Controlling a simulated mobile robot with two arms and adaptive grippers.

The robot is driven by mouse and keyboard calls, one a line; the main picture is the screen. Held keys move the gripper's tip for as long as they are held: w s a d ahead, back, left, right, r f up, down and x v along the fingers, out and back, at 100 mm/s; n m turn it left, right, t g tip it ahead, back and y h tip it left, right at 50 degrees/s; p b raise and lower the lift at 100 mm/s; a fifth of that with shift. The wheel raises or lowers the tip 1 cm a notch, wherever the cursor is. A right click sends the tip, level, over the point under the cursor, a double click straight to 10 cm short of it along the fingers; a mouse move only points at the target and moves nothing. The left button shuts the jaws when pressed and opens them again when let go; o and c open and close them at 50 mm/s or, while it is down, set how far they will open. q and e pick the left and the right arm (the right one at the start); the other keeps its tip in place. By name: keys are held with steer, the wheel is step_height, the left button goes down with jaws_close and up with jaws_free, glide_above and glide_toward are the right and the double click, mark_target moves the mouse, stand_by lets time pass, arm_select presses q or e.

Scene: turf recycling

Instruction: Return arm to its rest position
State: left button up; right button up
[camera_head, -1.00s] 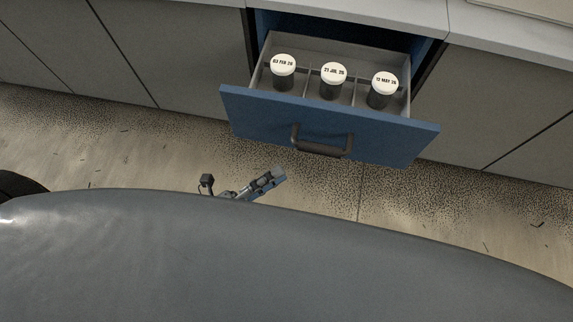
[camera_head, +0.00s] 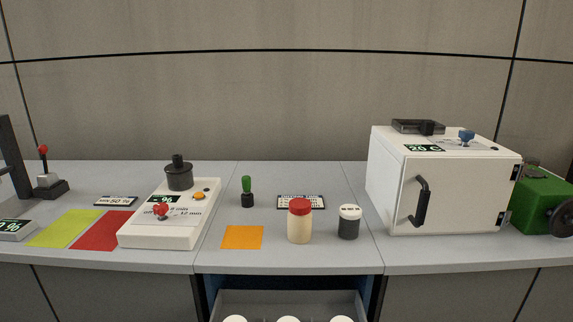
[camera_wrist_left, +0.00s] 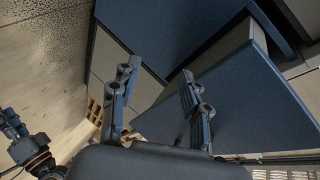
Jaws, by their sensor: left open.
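My left gripper (camera_wrist_left: 155,95) shows in the left wrist view, its two fingers spread with nothing between them. Blue panels of the drawer unit lie beyond the fingers; I cannot tell the exact gap. Neither gripper shows in the head view. At the left edge of the wrist view is another part of my own body with a dark jointed end (camera_wrist_left: 12,124), seemingly my right gripper; its opening is unclear. The open drawer (camera_head: 247,303) shows at the bottom of the head view, with white lids of jars (camera_head: 288,319) in it, cut off by the frame.
The grey worktop (camera_head: 300,262) holds a white device with a black knob (camera_head: 180,178), a green-handled stamp (camera_head: 247,190), a red-capped jar (camera_head: 299,222), a black jar (camera_head: 348,224) and a white oven (camera_head: 440,185). The open drawer juts out below the worktop.

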arm_select(q)
steer(key=s+a+f+n+g+y, duration=0.35)
steer(key=f+n, duration=0.25)
steer(key=f, duration=0.3)
steer(key=s+a+f+n+g+y, duration=0.25)
steer(key=f+n+g, duration=0.2)
steer(key=f, duration=0.45)
steer(key=s+d+f+n+g, duration=0.1)
steer(key=s+f+n+g, duration=0.2)
steer(key=s+f+n, duration=0.4)
steer(key=s+a+r+m+p, duration=0.1)
steer(key=s+r+p, duration=0.2)
steer(key=s+p, duration=0.3)
steer(key=s+a+r+m+g+p, duration=0.1)
steer(key=s+r+p, duration=0.3)
steer(key=s+p, duration=0.3)
steer(key=shift+s+a+p, duration=0.25)
steer(key=shift+a+p, duration=0.05)
steer(key=shift+p, duration=0.25)
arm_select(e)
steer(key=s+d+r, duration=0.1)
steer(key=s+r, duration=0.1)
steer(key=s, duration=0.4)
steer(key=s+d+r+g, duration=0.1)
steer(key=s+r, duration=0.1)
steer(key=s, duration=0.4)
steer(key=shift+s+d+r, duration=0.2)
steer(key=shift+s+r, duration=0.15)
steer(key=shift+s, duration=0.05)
